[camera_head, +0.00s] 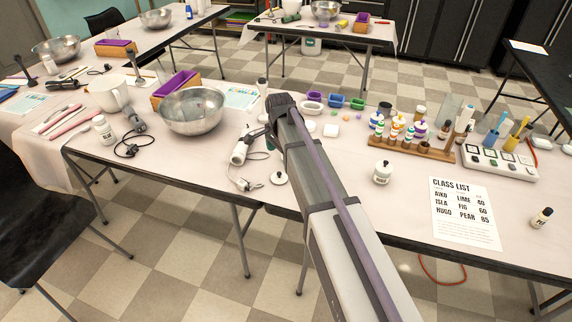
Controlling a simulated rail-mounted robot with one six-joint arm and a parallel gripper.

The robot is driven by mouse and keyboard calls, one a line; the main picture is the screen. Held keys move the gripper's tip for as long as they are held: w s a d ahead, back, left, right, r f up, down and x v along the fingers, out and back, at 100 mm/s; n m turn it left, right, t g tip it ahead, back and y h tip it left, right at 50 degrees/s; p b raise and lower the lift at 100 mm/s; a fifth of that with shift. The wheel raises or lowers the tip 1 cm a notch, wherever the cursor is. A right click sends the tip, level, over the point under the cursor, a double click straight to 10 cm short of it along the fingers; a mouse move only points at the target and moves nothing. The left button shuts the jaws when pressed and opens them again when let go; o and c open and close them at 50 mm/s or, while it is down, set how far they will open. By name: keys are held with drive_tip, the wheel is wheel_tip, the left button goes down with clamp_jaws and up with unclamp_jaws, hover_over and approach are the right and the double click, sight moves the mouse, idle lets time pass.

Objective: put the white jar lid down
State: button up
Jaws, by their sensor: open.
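A small round white lid with a dark knob (279,178) lies on the near table, close to its front edge and just left of my arm. It looks flat on the tabletop and apart from my gripper. My gripper (264,133) is at the far end of my arm, farther back over the table than the lid. It is open; its fingers are small and partly hidden by the arm, and I see nothing held. A white jar with a dark top (382,173) stands upright to the right of my arm.
A white-grey corded tool (240,152) lies left of the lid, its cable and plug close by. A metal bowl (192,111) stands farther left. Bottles in a wooden rack (411,146) and a class list sheet (465,213) are at right. Bare tabletop lies around the white jar.

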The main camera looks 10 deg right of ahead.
drive_tip(key=s+r+n+p, duration=0.1)
drive_tip(key=s+n, duration=0.6)
drive_tip(key=s, duration=0.5)
drive_tip(key=s+r+n+p, duration=0.2)
drive_tip(key=s+n, duration=0.4)
drive_tip(key=s, duration=0.6)
drive_tip(key=shift+r+n, duration=0.3)
drive_tip(key=shift+n, duration=0.1)
drive_tip(key=shift+s, duration=0.1)
